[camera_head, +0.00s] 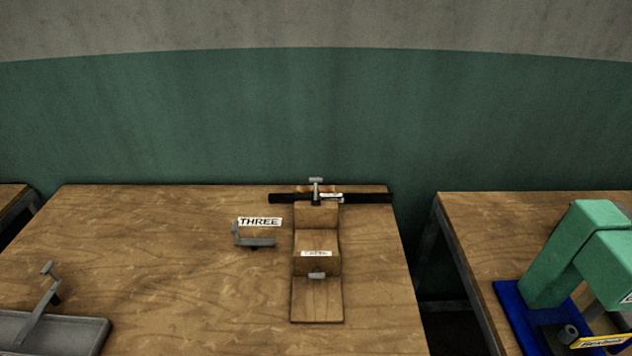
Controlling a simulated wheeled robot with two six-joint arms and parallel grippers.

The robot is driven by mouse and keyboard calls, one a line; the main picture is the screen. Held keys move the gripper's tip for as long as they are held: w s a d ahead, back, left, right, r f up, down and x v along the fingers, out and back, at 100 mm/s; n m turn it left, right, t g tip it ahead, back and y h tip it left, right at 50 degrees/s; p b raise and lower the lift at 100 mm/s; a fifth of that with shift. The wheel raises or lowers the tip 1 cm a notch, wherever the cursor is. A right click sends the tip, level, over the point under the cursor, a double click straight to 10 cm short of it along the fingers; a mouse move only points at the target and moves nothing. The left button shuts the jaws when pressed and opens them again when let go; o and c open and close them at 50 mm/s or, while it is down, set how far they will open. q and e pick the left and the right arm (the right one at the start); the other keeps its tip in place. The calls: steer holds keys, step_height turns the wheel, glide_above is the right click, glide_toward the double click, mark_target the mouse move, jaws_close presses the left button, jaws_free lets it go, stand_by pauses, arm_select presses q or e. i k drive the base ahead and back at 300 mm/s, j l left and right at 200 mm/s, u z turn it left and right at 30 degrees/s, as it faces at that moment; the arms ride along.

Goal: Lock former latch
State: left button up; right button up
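A stepped wooden fixture (317,298) stands on the right half of the middle table, likely the former. A small white label (316,253), too small to read surely, is on its middle block, with a grey metal knob (316,275) just below. At its back end a grey T-shaped handle (316,190) stands upright by a dark bar (365,198) lying crosswise. A second small label (331,196) is beside this handle. I cannot tell which part is the latch or whether it is locked. Neither of my grippers is in view.
A grey bent handle (255,242) with a "THREE" label (260,222) is left of the fixture. A grey metal plate with a lever (50,330) is at the front left. A green press (560,260) on a blue base stands on the right table. The table's middle left is clear.

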mark_target(315, 200)
steer(key=k, duration=0.45)
steer(key=l+z, duration=0.5)
steer(key=i+l+z, duration=0.1)
steer(key=l+z, duration=0.35)
